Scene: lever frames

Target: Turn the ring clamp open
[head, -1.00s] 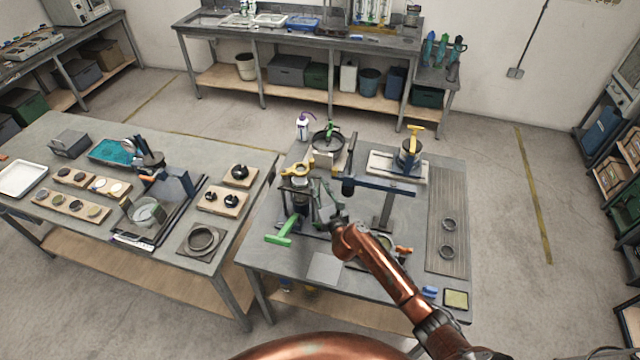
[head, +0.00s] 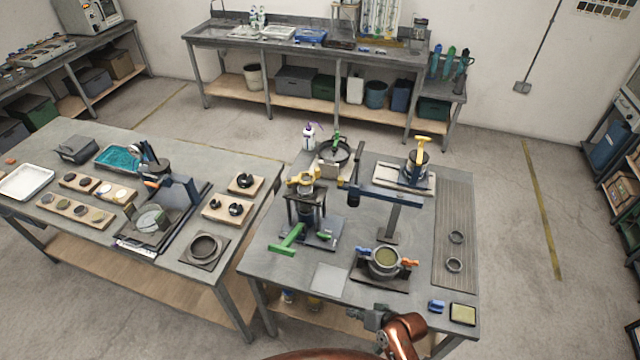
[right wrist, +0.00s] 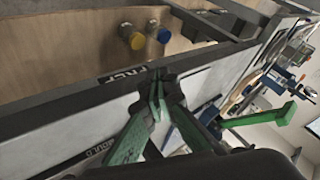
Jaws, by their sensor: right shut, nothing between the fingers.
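I cannot tell for certain which fixture is the ring clamp. A round pot with a metal rim (head: 384,262) and blue and orange side handles stands on a dark plate at the front right of the near table. A yellow ring-shaped part (head: 301,181) sits on a dark stand further left, with a green lever (head: 287,240) at its foot. A green lever also shows in the right wrist view (right wrist: 268,116). My right gripper (head: 356,313) is at the table's front edge, shut and empty, apart from both fixtures. Its green fingers show in the wrist view (right wrist: 158,103). My left gripper is out of view.
The near table (head: 270,262) also carries a blue beam frame (head: 392,196), a yellow-handled press (head: 420,160), a black pan (head: 334,151) and two loose rings. A grey square (head: 329,278) lies near the front edge. A second table (head: 100,235) stands at left.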

